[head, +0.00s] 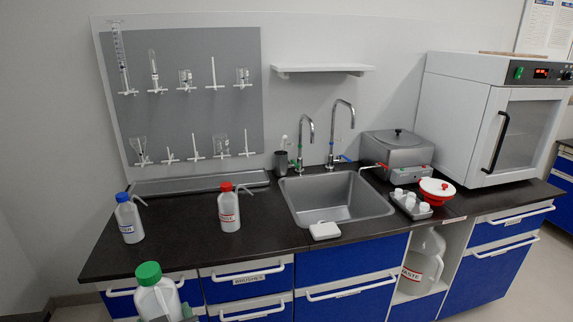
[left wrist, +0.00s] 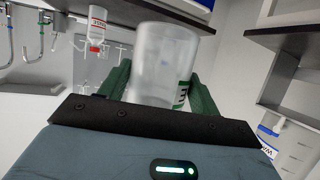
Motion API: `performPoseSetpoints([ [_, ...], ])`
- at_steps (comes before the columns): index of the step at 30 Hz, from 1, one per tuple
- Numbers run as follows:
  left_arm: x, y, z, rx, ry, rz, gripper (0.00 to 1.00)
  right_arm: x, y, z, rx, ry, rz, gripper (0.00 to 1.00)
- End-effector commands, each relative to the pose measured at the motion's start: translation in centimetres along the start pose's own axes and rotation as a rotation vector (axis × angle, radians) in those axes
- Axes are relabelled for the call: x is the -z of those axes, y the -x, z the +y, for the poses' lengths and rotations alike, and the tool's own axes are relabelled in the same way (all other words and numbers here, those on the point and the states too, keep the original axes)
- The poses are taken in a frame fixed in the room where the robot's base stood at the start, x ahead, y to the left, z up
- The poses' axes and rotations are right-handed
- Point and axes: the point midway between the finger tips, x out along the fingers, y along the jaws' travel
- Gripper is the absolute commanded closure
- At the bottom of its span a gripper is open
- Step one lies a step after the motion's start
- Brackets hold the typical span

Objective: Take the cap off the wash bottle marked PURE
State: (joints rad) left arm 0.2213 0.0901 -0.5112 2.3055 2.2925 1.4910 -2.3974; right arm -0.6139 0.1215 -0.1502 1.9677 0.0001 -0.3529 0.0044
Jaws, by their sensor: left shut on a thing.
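A translucent white bottle with a green cap (head: 149,274) is at the bottom left of the head view, in front of the counter. The green cap sits on the bottle's top; the lower part of the bottle is cut off by the frame. In the left wrist view my left gripper (left wrist: 158,82) is shut on the bottle body (left wrist: 168,55), its dark green fingers on both sides. Only an edge of a green-bordered label with a letter like E shows there, so I cannot read the full marking. My right gripper is not in view.
A blue-capped bottle (head: 129,218) and a red-capped bottle (head: 229,207) stand on the dark counter (head: 180,235). The sink (head: 338,197) is to their right, with a small white object (head: 324,230) at its front edge. The counter between the two bottles is clear.

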Motion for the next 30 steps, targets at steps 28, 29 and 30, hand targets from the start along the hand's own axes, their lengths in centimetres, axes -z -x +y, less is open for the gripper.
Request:
performPoseSetpoints([
  [28,-1.1,2.9,8.6,-0.371,-0.155,0.005,0.5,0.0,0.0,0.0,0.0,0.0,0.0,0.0],
  [29,-1.3,3.1,9.2,-0.399,-0.167,0.005,0.5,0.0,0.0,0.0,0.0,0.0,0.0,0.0],
  [30,-1.6,3.4,10.1,-0.436,-0.181,0.004,0.5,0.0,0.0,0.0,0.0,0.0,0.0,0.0],
])
